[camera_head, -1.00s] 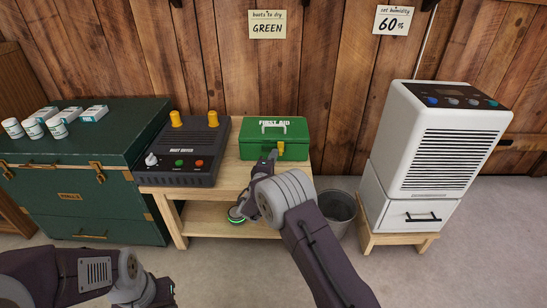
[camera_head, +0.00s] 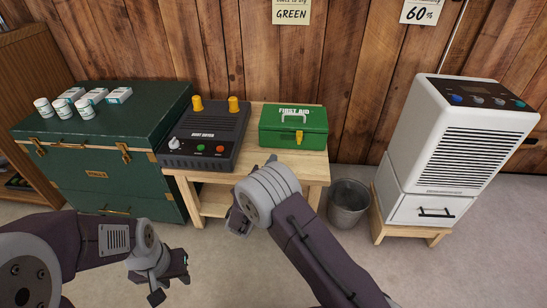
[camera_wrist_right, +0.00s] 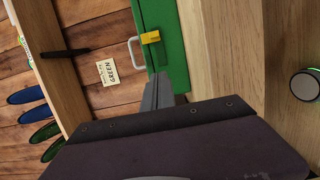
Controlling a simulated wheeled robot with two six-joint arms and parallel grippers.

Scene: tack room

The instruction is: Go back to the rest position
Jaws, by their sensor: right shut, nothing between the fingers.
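My left gripper (camera_head: 172,278) is low at the front left in the head view, with its fingers apart and nothing between them, over the floor. My right gripper (camera_head: 236,222) is in front of the wooden bench (camera_head: 318,168), partly hidden by its own wrist. In the right wrist view its fingers (camera_wrist_right: 158,92) are shut together with nothing held. The green first aid box (camera_head: 293,128) stands on the bench, closed, with a yellow latch. It also shows in the right wrist view (camera_wrist_right: 170,40), apart from the fingers as far as I can tell.
The boot dryer (camera_head: 205,137) stands left of the box. A green trunk (camera_head: 105,150) with several bottles and cartons is further left. A grey bin (camera_head: 348,205) and a white dehumidifier (camera_head: 460,145) on a stand are at the right. The floor in front is partly clear.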

